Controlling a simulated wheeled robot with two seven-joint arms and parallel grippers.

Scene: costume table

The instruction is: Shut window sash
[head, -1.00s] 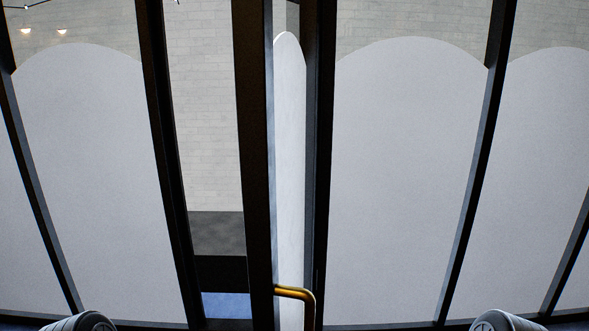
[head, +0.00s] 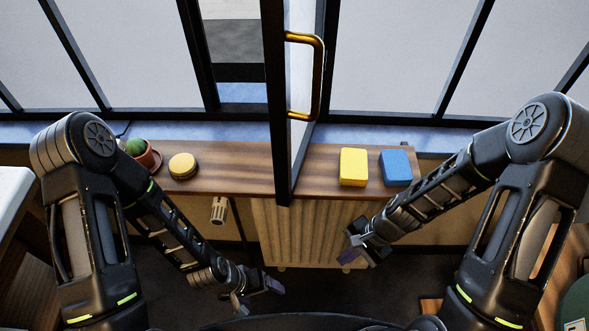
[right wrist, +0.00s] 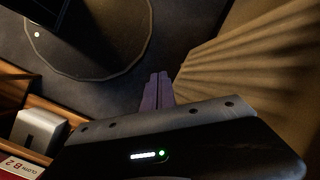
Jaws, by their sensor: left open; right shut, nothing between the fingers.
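The window sash (head: 276,100) is a dark-framed panel in the head view. It stands swung inward, seen nearly edge-on, over the wooden sill. A brass handle (head: 319,75) is on its right side. The opening (head: 240,45) left of the sash shows a gap in the dark window frame (head: 198,55). My left gripper (head: 262,295) is open and empty, low in front of the radiator, below the sash. My right gripper (head: 350,248) is shut and empty in front of the radiator, right of the sash; its fingers (right wrist: 157,92) show together in the right wrist view.
On the wooden sill (head: 235,178) are a potted cactus (head: 143,153), a round yellow-brown item (head: 183,166), a yellow block (head: 353,167) and a blue block (head: 396,167). A radiator (head: 300,230) with a white valve (head: 219,210) stands below. A white-topped counter (head: 12,195) is at left.

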